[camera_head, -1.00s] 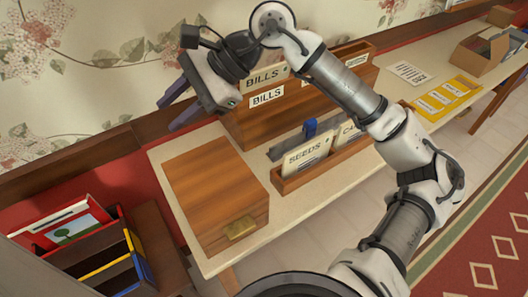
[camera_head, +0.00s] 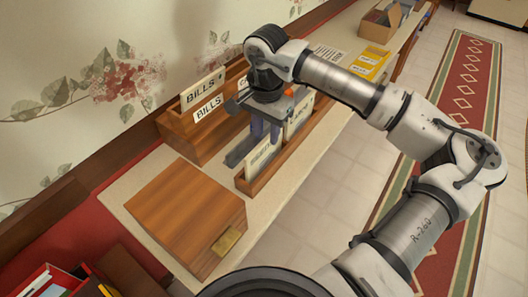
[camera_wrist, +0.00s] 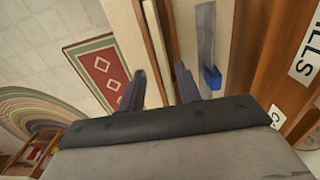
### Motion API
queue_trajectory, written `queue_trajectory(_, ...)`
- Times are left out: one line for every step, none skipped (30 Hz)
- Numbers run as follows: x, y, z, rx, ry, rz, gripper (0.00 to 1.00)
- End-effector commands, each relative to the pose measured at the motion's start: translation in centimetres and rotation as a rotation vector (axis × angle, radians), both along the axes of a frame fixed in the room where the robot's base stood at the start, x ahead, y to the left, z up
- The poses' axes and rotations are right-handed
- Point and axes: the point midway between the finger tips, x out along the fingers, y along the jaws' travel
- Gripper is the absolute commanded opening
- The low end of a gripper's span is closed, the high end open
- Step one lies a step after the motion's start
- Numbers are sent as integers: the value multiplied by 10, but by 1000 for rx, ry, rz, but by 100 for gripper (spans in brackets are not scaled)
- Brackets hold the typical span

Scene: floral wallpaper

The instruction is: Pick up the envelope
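A pale card or envelope (camera_head: 262,154), the one lettered SEEDS earlier, stands upright in a low wooden tray (camera_head: 252,187) on the bench. A second pale envelope (camera_head: 300,112) stands behind it in the same tray. My gripper (camera_head: 264,133) is above the tray with its fingers pointing down, partly hiding the envelopes. In the wrist view, my gripper's two fingers (camera_wrist: 159,90) are apart with nothing held. The tray's thin wooden wall (camera_wrist: 155,40) and a pale upright edge show between them. I cannot tell whether the fingers touch an envelope.
A wooden organizer (camera_head: 180,128) with BILLS cards stands against the wall. A closed wooden box (camera_head: 185,215) is at the near end of the bench. A grey strip (camera_wrist: 206,35) with a blue part (camera_wrist: 212,77) lies between tray and organizer. Yellow folders (camera_head: 370,60) lie farther off.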

Motion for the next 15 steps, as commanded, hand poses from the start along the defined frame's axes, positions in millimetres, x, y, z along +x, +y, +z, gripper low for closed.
queue_trajectory(0, 0, -6, 3, 2, 0, 34)
queue_trajectory(0, 1, -9, 2, 1, 1, 34)
queue_trajectory(0, 1, -13, 1, 0, 1, 34)
queue_trajectory(0, 1, -15, 1, 0, 1, 34)
queue_trajectory(0, 1, -17, 1, 0, 1, 34)
queue_trajectory(0, 1, -19, 2, 1, 1, 34)
queue_trajectory(0, 1, -20, 2, 1, 1, 34)
queue_trajectory(0, 1, -22, 2, 1, 1, 34)
queue_trajectory(0, 1, -25, 3, 2, 1, 34)
queue_trajectory(0, 2, -29, 5, 3, 1, 34)
queue_trajectory(1, 2, -32, 5, 3, 1, 34)
queue_trajectory(1, 3, -38, 5, 4, 0, 34)
queue_trajectory(2, 3, -42, 5, 3, 0, 34)
queue_trajectory(2, 3, -46, 5, 3, 1, 34)
queue_trajectory(2, 3, -54, 4, 3, 0, 34)
